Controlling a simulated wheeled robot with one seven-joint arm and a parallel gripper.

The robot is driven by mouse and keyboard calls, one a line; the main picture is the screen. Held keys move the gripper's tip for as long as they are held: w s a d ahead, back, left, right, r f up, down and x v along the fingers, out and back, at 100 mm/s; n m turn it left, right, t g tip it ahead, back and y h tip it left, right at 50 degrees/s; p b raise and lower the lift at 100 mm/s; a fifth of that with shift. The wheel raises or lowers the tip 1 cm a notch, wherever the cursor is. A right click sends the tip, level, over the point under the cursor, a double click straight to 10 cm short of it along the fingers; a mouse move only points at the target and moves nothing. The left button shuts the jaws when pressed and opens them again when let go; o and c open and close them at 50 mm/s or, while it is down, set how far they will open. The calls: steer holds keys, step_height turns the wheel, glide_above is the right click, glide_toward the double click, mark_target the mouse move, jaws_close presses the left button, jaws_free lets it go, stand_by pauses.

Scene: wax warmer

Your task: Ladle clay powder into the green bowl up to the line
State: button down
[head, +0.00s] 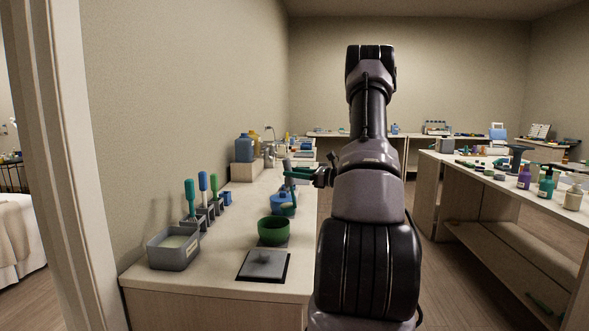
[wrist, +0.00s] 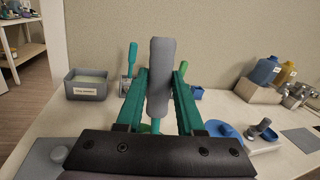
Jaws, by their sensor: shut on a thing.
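My gripper (head: 291,174) is shut on a grey-handled tool (wrist: 160,75) with a teal shaft, which looks like a ladle. It is held upright, its handle between my green fingers in the wrist view (wrist: 160,88). Its lower end is hidden there. In the head view it hangs near the blue dish (head: 280,201), behind the green bowl (head: 273,232). The green bowl stands on the counter; its line cannot be made out. A grey tub (head: 172,257) with pale powder and a label stands at front left, also in the wrist view (wrist: 86,92).
Tools with green (head: 190,197) and blue (head: 203,182) handles stand in holders by the wall. A grey square lid (head: 264,264) lies before the bowl. Blue and yellow bottles (head: 244,148) stand on a block farther back. Bare counter lies between tub and bowl.

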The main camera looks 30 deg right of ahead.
steer(key=shift+f, duration=0.95)
steer(key=shift+a+r+n+g+h, duration=0.15)
steer(key=shift+a+n+g+h, duration=0.25)
steer(key=shift+a, duration=0.55)
steer(key=shift+w+a+n+g+h, duration=0.15)
steer(key=shift+a+n+g+h, duration=0.35)
steer(key=shift+a, duration=0.35)
steer(key=w+a+n, duration=0.1)
steer(key=w+a+f+h, duration=0.1)
steer(key=shift+a+n+g+h, duration=0.3)
steer(key=shift+n+g, duration=0.1)
